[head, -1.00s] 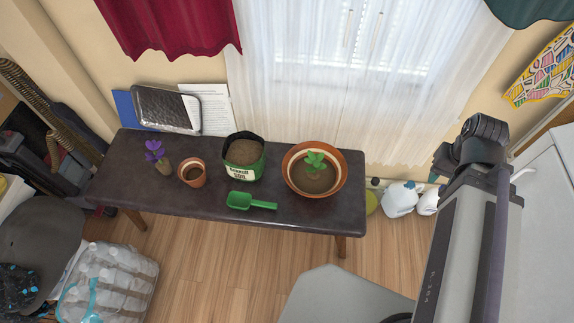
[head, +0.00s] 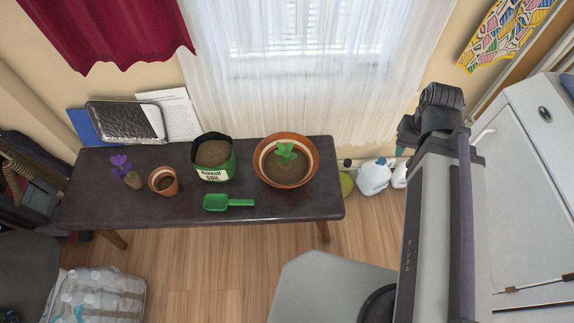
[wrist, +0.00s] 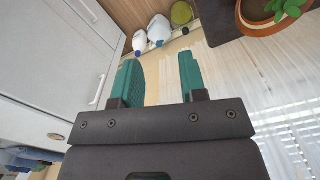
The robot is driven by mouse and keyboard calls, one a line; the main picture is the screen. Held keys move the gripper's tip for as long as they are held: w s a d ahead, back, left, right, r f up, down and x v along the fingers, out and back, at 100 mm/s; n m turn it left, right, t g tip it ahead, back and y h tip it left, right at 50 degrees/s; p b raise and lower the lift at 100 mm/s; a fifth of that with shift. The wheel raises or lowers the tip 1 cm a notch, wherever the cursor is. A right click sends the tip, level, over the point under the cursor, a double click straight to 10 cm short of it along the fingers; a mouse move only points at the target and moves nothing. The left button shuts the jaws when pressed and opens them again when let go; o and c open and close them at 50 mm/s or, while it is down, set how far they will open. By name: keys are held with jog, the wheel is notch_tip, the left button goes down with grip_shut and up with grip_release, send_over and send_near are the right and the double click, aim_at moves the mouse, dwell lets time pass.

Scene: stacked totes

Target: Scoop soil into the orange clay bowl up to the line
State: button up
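The orange clay bowl (head: 309,171) stands at the right end of the dark table, with a pale line inside its rim, brown soil and a small green plant (head: 286,153) in it. Part of the bowl also shows at the top right of the wrist view (wrist: 262,28). The green soil bag (head: 214,173), open at the top and full of soil, stands left of the bowl. A green scoop (head: 228,203) lies on the table in front of the bag. My gripper (wrist: 161,76) is open and empty, with its two green fingers apart, well away from the table.
A metal tray (head: 126,122) leans behind. White jugs (head: 374,177) stand on the floor right of the table. A white cabinet (head: 535,180) is at the right.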

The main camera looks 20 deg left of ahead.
jog(key=shift+o, duration=0.2)
jog(key=o, duration=1.1)
